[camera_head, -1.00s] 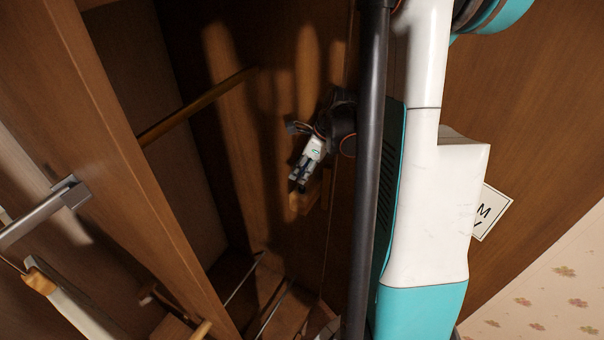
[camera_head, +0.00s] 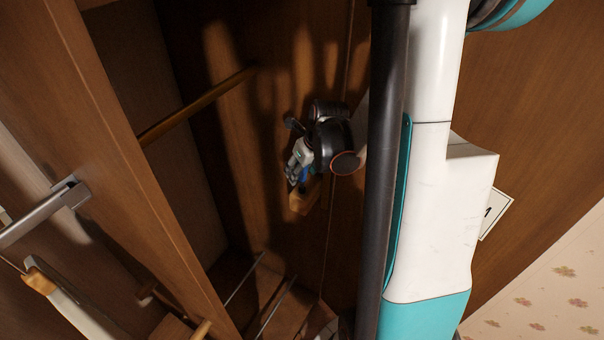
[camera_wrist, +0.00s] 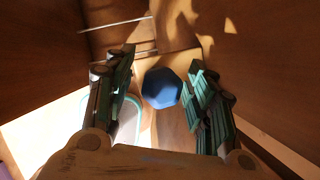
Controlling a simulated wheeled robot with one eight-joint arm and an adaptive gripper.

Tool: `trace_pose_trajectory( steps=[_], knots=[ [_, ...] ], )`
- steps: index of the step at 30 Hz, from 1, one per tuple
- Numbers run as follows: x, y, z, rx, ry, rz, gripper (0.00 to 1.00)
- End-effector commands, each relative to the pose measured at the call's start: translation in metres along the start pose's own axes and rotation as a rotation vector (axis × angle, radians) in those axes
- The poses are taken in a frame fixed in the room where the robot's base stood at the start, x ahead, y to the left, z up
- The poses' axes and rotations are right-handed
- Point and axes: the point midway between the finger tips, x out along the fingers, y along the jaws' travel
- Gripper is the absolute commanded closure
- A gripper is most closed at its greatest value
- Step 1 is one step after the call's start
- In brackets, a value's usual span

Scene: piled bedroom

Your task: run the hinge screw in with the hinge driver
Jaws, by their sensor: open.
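My gripper (camera_head: 297,168) is inside the wooden cabinet, with its fingers pointing down and to the left. In the wrist view its two fingers are spread wide. A blue six-sided end (camera_wrist: 161,88), perhaps the handle of the hinge driver, shows between the fingers with a gap on each side. A bit of blue (camera_head: 308,173) also shows beside the fingers in the head view. A small yellow-brown block (camera_head: 303,198) sits just below the fingers against the cabinet panel. I cannot make out the hinge screw or the driver's tip.
A wooden rail (camera_head: 195,106) crosses the cabinet to the left of my gripper. Thin metal rods (camera_head: 272,310) lie low in the cabinet. A metal handle (camera_head: 38,213) is on the cabinet front at left. A white card (camera_head: 494,215) is partly behind my arm.

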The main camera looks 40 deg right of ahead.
Motion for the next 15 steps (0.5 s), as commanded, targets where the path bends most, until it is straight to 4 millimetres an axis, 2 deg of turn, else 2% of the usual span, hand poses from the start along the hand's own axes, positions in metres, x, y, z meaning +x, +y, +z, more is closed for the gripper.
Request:
trace_pose_trajectory(
  steps=[5,15],
  knots=[
    [-0.004,0.000,0.000,0.000,0.000,0.000,0.50],
    [-0.034,0.000,0.001,0.000,0.000,0.001,0.50]
  ],
)
